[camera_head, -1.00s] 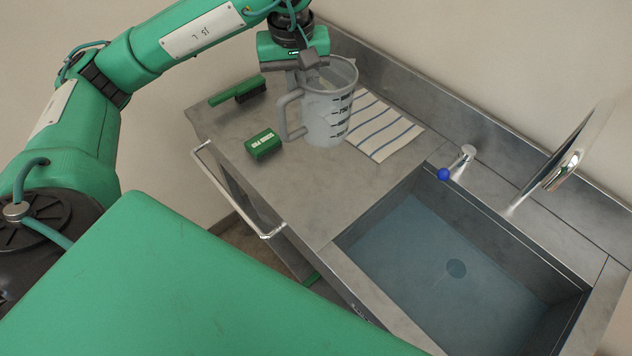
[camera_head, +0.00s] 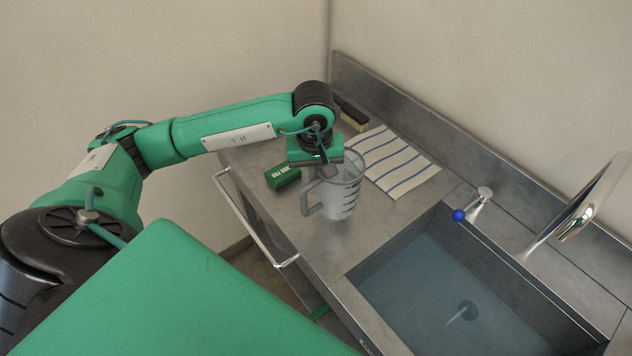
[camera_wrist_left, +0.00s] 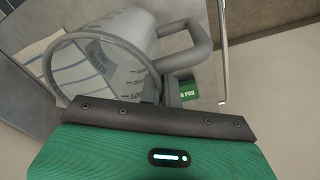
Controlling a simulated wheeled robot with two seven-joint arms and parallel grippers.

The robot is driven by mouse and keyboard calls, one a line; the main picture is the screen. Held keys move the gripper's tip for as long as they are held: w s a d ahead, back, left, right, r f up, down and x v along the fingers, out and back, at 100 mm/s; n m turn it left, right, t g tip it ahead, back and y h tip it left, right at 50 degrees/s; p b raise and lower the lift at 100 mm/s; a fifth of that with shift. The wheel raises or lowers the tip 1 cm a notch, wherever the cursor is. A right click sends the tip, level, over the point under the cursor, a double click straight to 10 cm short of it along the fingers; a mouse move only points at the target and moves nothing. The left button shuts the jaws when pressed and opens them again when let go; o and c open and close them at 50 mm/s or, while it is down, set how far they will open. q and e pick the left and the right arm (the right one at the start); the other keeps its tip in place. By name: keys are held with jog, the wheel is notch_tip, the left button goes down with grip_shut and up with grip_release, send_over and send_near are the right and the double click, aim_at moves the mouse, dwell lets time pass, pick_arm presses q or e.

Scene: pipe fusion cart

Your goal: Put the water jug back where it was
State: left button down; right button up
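The water jug (camera_head: 345,193) is clear grey plastic with dark volume marks and a grey handle on its left. It is upright over the counter, between the striped cloth and the sink's near left corner. I cannot tell whether its base touches the counter. My left gripper (camera_head: 323,168) is at the jug's rim on the handle side and seems shut on it; the fingertips are mostly hidden. In the left wrist view the jug (camera_wrist_left: 115,55) opens beside the gripper, with one finger against it near the handle. My right gripper is not in view.
A green pad box (camera_head: 283,177) lies left of the jug. A striped cloth (camera_head: 405,170) lies behind it, and a brush (camera_head: 351,116) is partly hidden by my arm. The water-filled sink (camera_head: 440,290), blue-tipped lever (camera_head: 459,215) and faucet (camera_head: 575,222) are right. A rail (camera_head: 250,225) runs along the front.

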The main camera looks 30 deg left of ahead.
pick_arm(q)
notch_tip(320, 180, down, 4)
jog(key=shift+f+p, duration=0.1)
jog(key=shift+p, duration=0.45)
jog(key=shift+f, duration=0.25)
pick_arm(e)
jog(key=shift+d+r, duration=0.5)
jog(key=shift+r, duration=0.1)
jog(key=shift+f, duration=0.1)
pick_arm(q)
jog(key=shift+f+b, duration=0.2)
jog(key=shift+b, duration=0.15)
jog(key=c, duration=1.6)
grip_release()
jog(key=shift+r, duration=0.1)
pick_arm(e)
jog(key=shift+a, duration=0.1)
